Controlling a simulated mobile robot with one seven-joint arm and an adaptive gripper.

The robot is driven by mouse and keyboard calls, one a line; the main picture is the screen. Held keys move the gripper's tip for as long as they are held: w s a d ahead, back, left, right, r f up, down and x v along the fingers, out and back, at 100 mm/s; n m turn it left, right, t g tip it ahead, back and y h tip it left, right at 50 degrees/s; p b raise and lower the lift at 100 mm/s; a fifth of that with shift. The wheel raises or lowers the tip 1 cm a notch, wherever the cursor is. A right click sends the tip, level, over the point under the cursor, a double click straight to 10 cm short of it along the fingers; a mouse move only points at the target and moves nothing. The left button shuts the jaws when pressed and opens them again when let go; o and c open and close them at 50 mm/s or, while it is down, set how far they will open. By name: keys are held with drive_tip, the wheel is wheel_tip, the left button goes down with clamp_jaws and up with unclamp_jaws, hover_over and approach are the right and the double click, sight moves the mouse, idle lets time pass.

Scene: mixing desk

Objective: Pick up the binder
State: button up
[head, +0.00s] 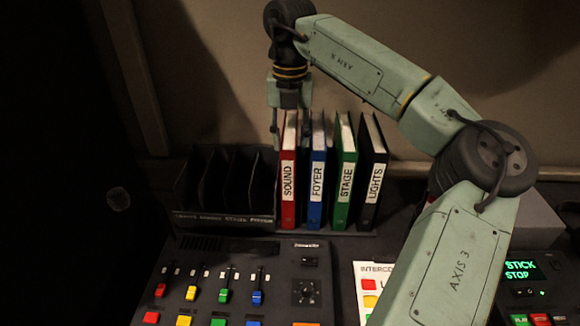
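Several binders stand upright side by side behind the mixing desk: a red one labelled SOUND (288,207), a blue one labelled FOYER (315,208), a green one labelled STAGE (342,208) and a black one labelled LIGHTS (370,210). My gripper (290,135) points down over the red binder's top. Its fingers are apart, one left of the red binder and one between red and blue. I see a small gap beside the red binder; contact farther back is hidden.
A black divided rack (224,219) with empty-looking slots stands left of the binders. The mixing desk (240,262) with coloured faders lies in front. A wall is close behind.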

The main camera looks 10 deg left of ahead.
drive_tip(key=shift+c, duration=0.2)
clamp_jaws()
idle(0.3)
idle(0.4)
